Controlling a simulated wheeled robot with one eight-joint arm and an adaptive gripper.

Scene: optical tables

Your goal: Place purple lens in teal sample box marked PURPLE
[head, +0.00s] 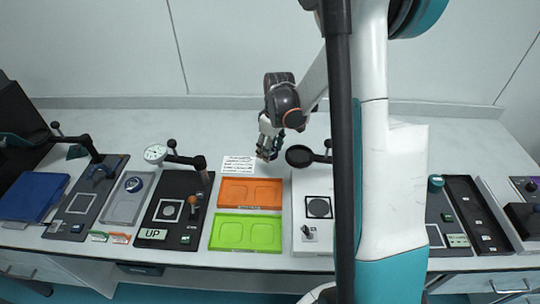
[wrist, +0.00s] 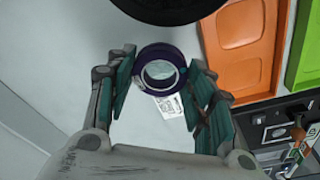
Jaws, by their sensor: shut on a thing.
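The purple lens (wrist: 147,56) is a dark purple ring with clear glass, between my fingertips in the wrist view. My gripper (wrist: 163,68) is shut on it, with teal-padded fingers on either side. In the head view my gripper (head: 268,152) is over the back of the table, behind the orange tray. The lens is too small to make out there. I cannot pick out a teal sample box marked PURPLE in either view.
A dark disc on an arm (head: 299,156) stands close to the right of my gripper. The orange tray (head: 222,194) and green tray (head: 215,232) lie in front. A printed card (head: 238,166) lies to the left. Black fixtures and a dark blue box (head: 32,195) stand farther left.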

